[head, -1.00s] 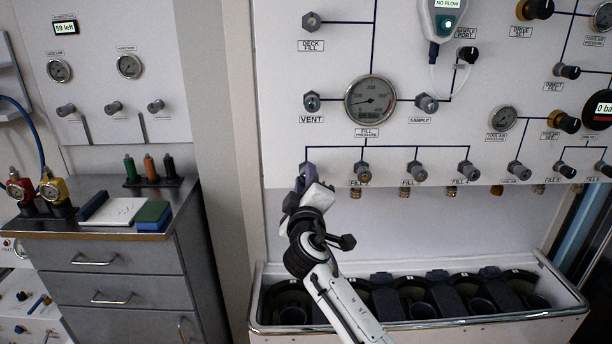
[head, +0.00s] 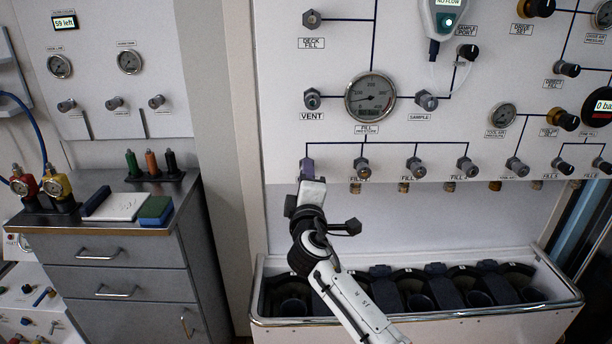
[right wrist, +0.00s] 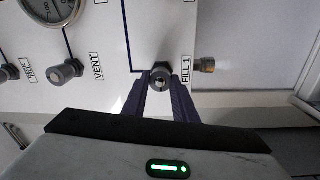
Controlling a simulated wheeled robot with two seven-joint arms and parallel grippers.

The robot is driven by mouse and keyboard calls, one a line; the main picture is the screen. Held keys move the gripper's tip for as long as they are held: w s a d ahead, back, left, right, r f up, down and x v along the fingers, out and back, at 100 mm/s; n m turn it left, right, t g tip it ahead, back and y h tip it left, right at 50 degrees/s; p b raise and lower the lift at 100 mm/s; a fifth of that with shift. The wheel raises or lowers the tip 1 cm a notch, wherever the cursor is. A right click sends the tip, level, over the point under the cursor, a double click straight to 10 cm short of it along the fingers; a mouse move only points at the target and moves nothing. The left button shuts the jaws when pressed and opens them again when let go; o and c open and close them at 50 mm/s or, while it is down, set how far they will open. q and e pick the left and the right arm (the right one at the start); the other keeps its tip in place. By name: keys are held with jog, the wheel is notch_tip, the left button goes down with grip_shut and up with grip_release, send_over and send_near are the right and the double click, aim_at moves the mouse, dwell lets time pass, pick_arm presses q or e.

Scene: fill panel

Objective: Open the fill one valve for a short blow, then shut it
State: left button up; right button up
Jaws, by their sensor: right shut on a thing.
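The fill one valve is a small grey knob at the left end of the lower row on the white panel. It shows in the right wrist view (right wrist: 160,77), beside its FILL 1 label (right wrist: 187,72). My right gripper (head: 307,168) covers the knob in the head view. In the right wrist view its purple fingers (right wrist: 159,97) are shut on the knob, one on each side. A brass outlet (right wrist: 205,65) sticks out by the label; I cannot tell whether gas flows from it. The fill pressure gauge (head: 369,98) is above. My left gripper is out of view.
The FILL 2 knob (head: 361,164) is close to the right of my gripper. The vent knob (head: 312,98) is above. A white trough (head: 420,315) with cylinder wells stands below the panel. A grey drawer cabinet (head: 130,265) stands at the left.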

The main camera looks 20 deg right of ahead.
jog(key=shift+f, duration=0.2)
jog(key=o, duration=0.9)
jog(key=shift+a, duration=0.1)
jog(key=shift+o, duration=0.6)
jog(key=shift+r, duration=0.1)
jog(key=v, duration=1)
jog(key=shift+s+b, duration=0.2)
jog(key=shift+b, duration=0.25)
dwell(0.3)
